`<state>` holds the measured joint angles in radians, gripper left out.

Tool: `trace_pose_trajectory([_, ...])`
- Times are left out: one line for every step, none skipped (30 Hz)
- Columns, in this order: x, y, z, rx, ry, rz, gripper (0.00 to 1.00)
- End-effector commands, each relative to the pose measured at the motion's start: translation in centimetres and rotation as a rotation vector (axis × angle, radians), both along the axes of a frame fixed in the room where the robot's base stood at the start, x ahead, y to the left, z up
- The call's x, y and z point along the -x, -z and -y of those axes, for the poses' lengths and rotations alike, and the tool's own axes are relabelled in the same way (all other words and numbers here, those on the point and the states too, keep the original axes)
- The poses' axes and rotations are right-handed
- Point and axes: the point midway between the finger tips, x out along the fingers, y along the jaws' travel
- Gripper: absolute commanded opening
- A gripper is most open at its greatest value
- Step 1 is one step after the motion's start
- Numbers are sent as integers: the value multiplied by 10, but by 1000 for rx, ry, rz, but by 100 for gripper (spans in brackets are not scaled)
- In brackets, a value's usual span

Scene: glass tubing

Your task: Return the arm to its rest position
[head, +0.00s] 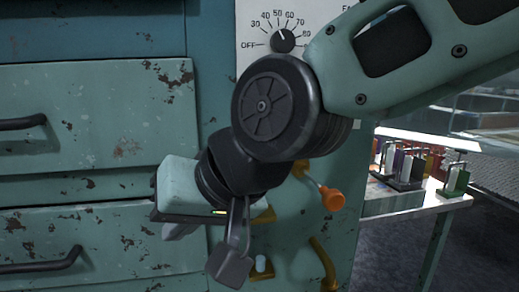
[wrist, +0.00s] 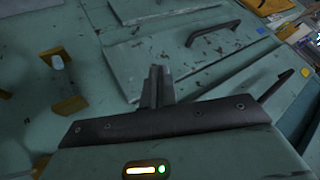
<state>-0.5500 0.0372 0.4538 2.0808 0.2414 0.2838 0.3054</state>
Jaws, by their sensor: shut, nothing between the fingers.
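My arm reaches in from the upper right of the head view and bends down at a dark round joint. My gripper (head: 172,232) hangs at its end in front of the worn green cabinet (head: 110,110). In the wrist view my gripper (wrist: 158,72) has its two fingers together, with nothing between them. The fingers appear apart from the cabinet front. Part of the cabinet is hidden behind the arm.
The cabinet has drawers with dark handles (head: 42,260), a dial (head: 283,40), an orange-tipped lever (head: 332,199) and a yellow hook-shaped part (head: 322,262). A side table (head: 425,203) holds several small coloured items at right. Dark floor shows at lower right.

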Motion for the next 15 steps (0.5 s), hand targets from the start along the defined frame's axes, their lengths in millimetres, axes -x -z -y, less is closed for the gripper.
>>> trace_pose_trajectory([3, 24, 29, 87, -9, -14, 0])
trace_pose_trajectory([7, 37, 46, 139, -20, -23, 0])
trace_pose_trajectory([12, 53, 68, 206, -35, -39, 0])
trace_pose_trajectory([17, 64, 84, 251, -47, -53, 0])
trace_pose_trajectory([21, 74, 99, 294, -56, -66, 0])
trace_pose_trajectory([27, 86, 118, 347, -71, -85, 0])
trace_pose_trajectory([32, 94, 132, 383, -82, -99, 0])
trace_pose_trajectory([37, 102, 145, 416, -91, -115, 0])
trace_pose_trajectory([44, 110, 161, 458, -104, -135, 0])
trace_pose_trajectory([49, 116, 173, 486, -113, -149, 0])
trace_pose_trajectory([54, 122, 184, 514, -123, -164, 0])
trace_pose_trajectory([61, 128, 199, 548, -134, -185, 0])
trace_pose_trajectory([67, 133, 209, 572, -143, -201, 0])
trace_pose_trajectory([73, 137, 219, 596, -152, -218, 0])
trace_pose_trajectory([80, 143, 233, 626, -165, -239, 0])
